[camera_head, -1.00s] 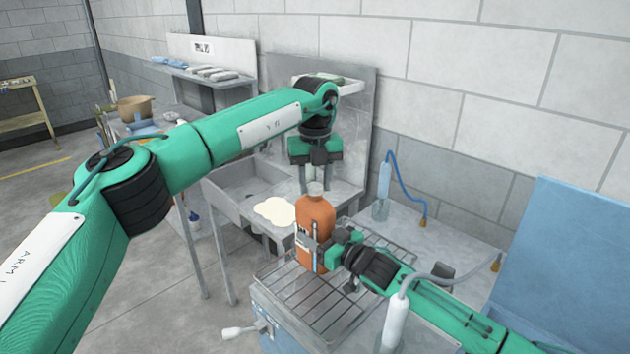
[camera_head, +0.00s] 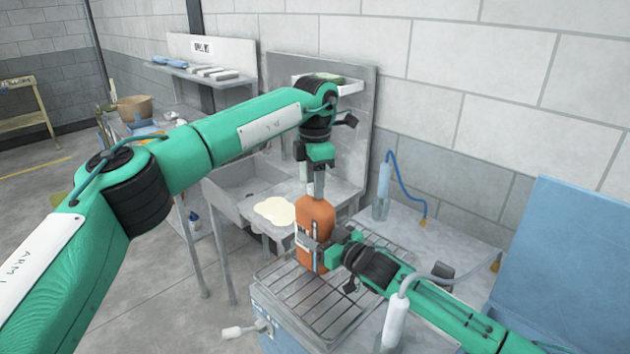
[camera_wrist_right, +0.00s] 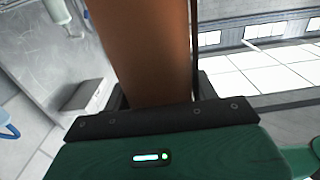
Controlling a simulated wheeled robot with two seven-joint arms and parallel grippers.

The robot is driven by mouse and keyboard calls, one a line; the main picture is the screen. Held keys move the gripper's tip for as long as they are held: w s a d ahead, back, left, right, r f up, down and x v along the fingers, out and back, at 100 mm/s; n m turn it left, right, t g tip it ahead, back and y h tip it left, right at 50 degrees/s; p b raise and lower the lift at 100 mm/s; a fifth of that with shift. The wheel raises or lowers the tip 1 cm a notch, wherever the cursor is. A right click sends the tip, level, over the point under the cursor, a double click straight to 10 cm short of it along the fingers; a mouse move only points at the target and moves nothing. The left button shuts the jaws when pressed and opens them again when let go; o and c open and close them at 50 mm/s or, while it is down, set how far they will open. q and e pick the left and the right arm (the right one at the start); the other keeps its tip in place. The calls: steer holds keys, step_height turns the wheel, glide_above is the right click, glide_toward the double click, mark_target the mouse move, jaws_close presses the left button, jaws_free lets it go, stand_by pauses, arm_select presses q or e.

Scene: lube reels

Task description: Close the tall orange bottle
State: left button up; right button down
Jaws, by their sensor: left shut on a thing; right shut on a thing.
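The tall orange bottle (camera_head: 316,222) stands upright on the wire rack, with a pale label on its left side. My right gripper (camera_head: 318,254) is shut on the bottle's body from the right; the bottle also fills the middle of the right wrist view (camera_wrist_right: 150,50), between the fingers. My left gripper (camera_head: 316,190) points straight down at the bottle's top and is shut there on the cap. The fingers hide most of the cap and neck, so I cannot tell how tightly the cap sits.
The wire rack (camera_head: 290,296) lies over a blue-grey box. A sink (camera_head: 238,183) and a counter with a cream-coloured patch (camera_head: 274,210) are behind to the left. A clear bottle with a blue hose (camera_head: 382,192) and a white nozzle (camera_head: 395,322) stand to the right.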

arm_select(q)
steer(key=o, duration=1.2)
steer(key=shift+c, duration=0.2)
steer(key=shift+r, duration=0.1)
step_height(320, 180, up, 12)
arm_select(e)
steer(key=shift+c, duration=1.8)
jaws_free()
